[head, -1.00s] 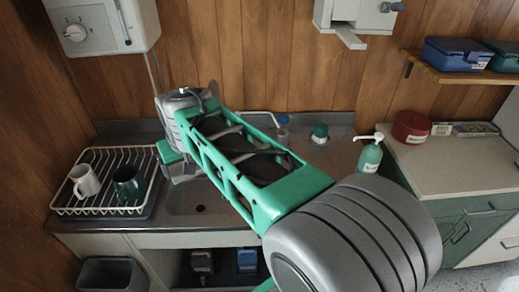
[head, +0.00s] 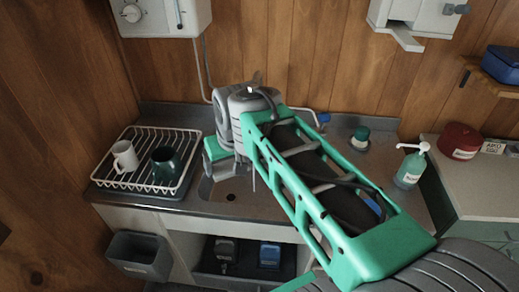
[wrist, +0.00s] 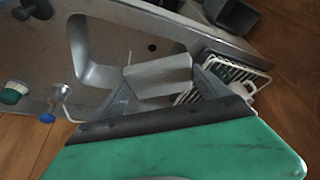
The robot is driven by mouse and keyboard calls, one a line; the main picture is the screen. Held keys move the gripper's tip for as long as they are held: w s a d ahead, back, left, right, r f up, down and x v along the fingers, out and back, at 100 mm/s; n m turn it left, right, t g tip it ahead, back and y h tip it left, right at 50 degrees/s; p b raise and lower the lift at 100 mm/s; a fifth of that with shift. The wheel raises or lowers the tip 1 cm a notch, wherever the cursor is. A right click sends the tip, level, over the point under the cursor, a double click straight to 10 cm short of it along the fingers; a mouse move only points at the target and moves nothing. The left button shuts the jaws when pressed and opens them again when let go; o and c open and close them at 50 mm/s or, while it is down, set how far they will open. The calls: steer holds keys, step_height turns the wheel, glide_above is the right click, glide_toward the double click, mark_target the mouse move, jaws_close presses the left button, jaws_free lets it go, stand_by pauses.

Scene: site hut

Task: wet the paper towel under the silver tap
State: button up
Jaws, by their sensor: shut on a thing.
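My gripper (wrist: 160,90) is shut on a pale grey paper towel (wrist: 158,74), held as a flat piece between the two fingers in the wrist view. The towel appears over the sink (wrist: 100,55), near its rack side; its height is unclear. In the head view my wrist and arm hide most of the towel and part of the sink (head: 205,190). A thin metal tap (head: 304,109) with a blue end stands behind the sink, partly behind my arm. It also shows in the wrist view (wrist: 66,100), apart from the towel. No water is visible.
A white dish rack (head: 136,186) with a white mug (head: 124,156) and a dark green mug (head: 165,163) stands left of the sink. A grey bin (head: 140,255) hangs below left.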

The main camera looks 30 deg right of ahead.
steer(key=s, duration=0.1)
steer(key=s+b, duration=0.1)
steer(key=s, duration=0.2)
steer(key=shift+s+d, duration=0.35)
steer(key=shift+s, duration=0.05)
stand_by(1.0)
